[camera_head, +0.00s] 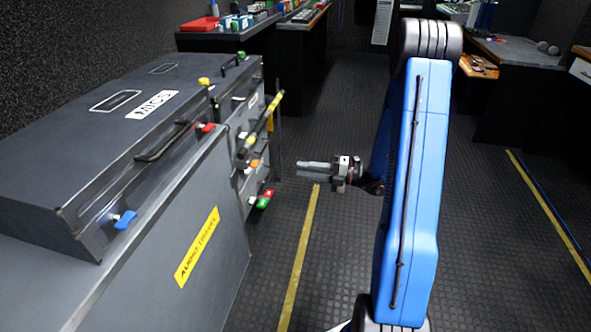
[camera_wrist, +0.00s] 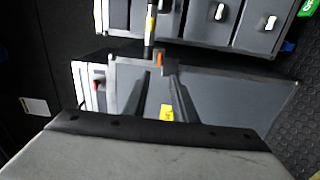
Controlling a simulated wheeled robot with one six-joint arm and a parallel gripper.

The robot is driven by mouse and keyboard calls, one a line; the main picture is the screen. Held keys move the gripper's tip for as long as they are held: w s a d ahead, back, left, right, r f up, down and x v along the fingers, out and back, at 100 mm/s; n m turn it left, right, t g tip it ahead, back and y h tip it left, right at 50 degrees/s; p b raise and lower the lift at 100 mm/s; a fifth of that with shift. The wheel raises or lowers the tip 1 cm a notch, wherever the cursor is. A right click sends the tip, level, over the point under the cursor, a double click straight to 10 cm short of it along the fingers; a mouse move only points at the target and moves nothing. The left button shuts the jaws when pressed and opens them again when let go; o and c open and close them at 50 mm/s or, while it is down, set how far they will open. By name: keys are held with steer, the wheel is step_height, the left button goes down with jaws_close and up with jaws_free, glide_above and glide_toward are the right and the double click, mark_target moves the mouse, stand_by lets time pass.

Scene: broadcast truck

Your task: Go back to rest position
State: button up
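My gripper (camera_head: 300,165) hangs in the open aisle, to the right of the dark grey cases. It points left toward the latches on their side, with floor visible between its tips and the case. In the wrist view my gripper (camera_wrist: 158,75) shows two dark fingers with a gap between them. A grey case front and a yellow label show through that gap, and nothing is held. My blue arm link stands upright at the right of the head view and hides part of the floor and the back of the truck.
A grey case marked MICS (camera_head: 98,132) lies on a larger case with a yellow label (camera_head: 197,247) at left. Colored latches and a yellow bar (camera_head: 274,107) jut from the case side. Desks (camera_head: 520,52) stand at the back right. The rubber floor (camera_head: 330,255) is clear.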

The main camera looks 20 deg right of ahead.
steer(key=shift+s+d, duration=0.25)
steer(key=shift+d, duration=0.15)
steer(key=s+a+r+n+g+h, duration=0.2)
steer(key=s+a+r+n+g, duration=0.3)
steer(key=s+a+n, duration=0.45)
steer(key=s+a+r+n+g+h, duration=0.2)
steer(key=s+a+r+n+g, duration=0.35)
steer(key=s+n, duration=0.6)
steer(key=s+d+r+n+t+h, duration=0.2)
steer(key=s+n+h, duration=0.3)
steer(key=n, duration=0.6)
steer(key=s+d+r+n+t+h, duration=0.2)
steer(key=s+d+r+n+h, duration=0.2)
steer(key=s+n, duration=0.3)
steer(key=shift+s+d+r+n+t+h, duration=0.35)
steer(key=shift+n+h, duration=0.45)
steer(key=shift+n, duration=1.4)
